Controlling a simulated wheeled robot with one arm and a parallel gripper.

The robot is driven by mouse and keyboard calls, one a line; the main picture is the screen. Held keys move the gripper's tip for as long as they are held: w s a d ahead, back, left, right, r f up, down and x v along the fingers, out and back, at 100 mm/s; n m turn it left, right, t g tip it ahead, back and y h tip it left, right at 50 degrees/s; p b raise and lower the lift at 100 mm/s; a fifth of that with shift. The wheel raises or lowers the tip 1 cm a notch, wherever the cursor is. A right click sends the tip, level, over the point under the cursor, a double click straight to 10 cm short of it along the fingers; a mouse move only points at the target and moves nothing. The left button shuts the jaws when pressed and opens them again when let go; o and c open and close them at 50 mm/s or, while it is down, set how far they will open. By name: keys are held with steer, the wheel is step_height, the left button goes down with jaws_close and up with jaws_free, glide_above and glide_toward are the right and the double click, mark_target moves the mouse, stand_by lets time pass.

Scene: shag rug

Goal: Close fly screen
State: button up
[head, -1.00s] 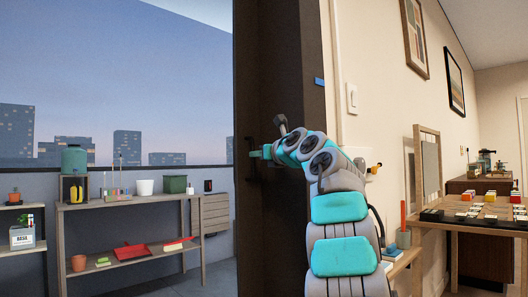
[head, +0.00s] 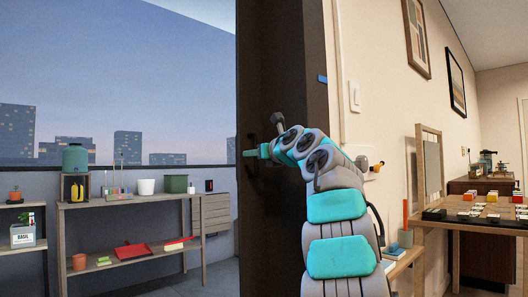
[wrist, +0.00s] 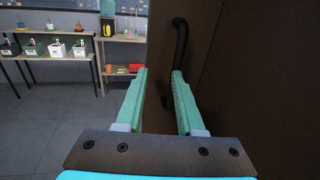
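A tall dark brown panel (head: 275,75) stands edge-on at the middle of the head view, beside the opening to the balcony. It seems to be the fly screen; no mesh can be made out. A black bar handle (wrist: 181,40) is on its face in the wrist view. My gripper (wrist: 160,73) is open, its two teal fingers apart. The handle lies just beyond and behind the right fingertip, which hides part of it; I cannot tell whether they touch. In the head view my gripper (head: 248,153) is beside the panel, and the handle is hard to see.
A wooden shelf (head: 130,201) with pots and a red tray stands outside at left. Grey floor (wrist: 70,135) is free before it. At right are a wall with a switch (head: 354,97), a small shelf (head: 405,262) and a table (head: 490,222) with small items.

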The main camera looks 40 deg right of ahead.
steer(key=f, duration=0.2)
steer(key=w+f, duration=0.1)
steer(key=shift+d+f, duration=0.15)
steer(key=shift+d, duration=0.1)
steer(key=shift+s+f+b, duration=0.15)
steer(key=shift+s+b, duration=0.05)
steer(key=shift+b, duration=0.1)
steer(key=shift+s+a+r+b, duration=0.35)
steer(key=shift+s+a+r, duration=0.35)
steer(key=shift+s, duration=0.25)
steer(key=b, duration=0.1)
glide_toward(247, 167)
steer(key=shift+s+a+r, duration=0.15)
steer(key=shift+s+r, duration=0.45)
steer(key=shift+r, duration=0.05)
steer(key=shift+s+a+r, duration=0.2)
steer(key=shift+s+r, duration=0.4)
steer(key=shift+r, duration=0.05)
steer(key=s, duration=0.7)
steer(key=shift+s+a+r+b, duration=0.2)
steer(key=shift+s+a+b, duration=0.15)
steer(key=shift+a, duration=0.05)
